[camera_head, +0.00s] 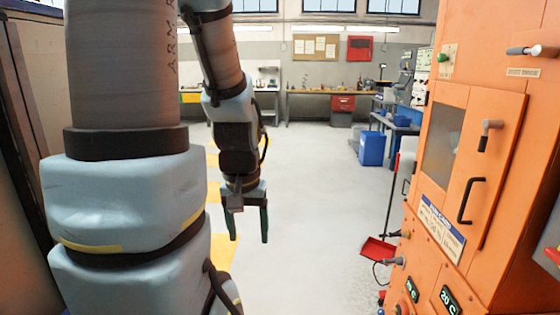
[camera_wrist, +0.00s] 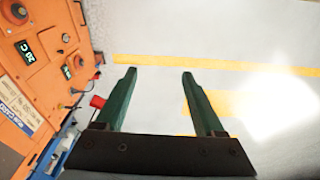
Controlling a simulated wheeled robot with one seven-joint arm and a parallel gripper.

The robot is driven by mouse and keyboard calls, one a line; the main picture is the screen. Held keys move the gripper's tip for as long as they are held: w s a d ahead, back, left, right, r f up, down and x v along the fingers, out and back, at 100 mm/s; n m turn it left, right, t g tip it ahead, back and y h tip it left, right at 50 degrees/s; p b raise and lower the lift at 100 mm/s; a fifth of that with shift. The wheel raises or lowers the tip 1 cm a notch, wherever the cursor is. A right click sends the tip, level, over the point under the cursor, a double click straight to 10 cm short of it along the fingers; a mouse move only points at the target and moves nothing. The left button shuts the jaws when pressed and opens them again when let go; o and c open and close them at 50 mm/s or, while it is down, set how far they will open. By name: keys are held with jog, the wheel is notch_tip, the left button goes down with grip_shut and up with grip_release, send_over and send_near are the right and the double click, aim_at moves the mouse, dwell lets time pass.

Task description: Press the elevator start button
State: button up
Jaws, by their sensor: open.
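A tall orange machine (camera_head: 485,110) fills the right side of the head view. A small green button (camera_head: 442,58) sits on a pale plate near its upper left edge; I cannot read any label there, so I cannot tell if it is the elevator start button. My gripper (camera_head: 249,228) hangs fingers down in mid-air, left of the machine and well apart from it. In the wrist view my gripper (camera_wrist: 159,78) is open, with nothing between its two green fingers. The machine's orange lower panel (camera_wrist: 50,75) shows at the left there, with a round knob (camera_wrist: 18,12).
The machine has a door with a black handle (camera_head: 470,200), a lever (camera_head: 530,50) and small displays (camera_head: 450,298). A red dustpan (camera_head: 378,249) stands beside it. Blue bins (camera_head: 372,148) and a workbench (camera_head: 330,92) are farther back. The grey floor between is clear.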

grip_shut()
dwell(0.3)
dwell(1.0)
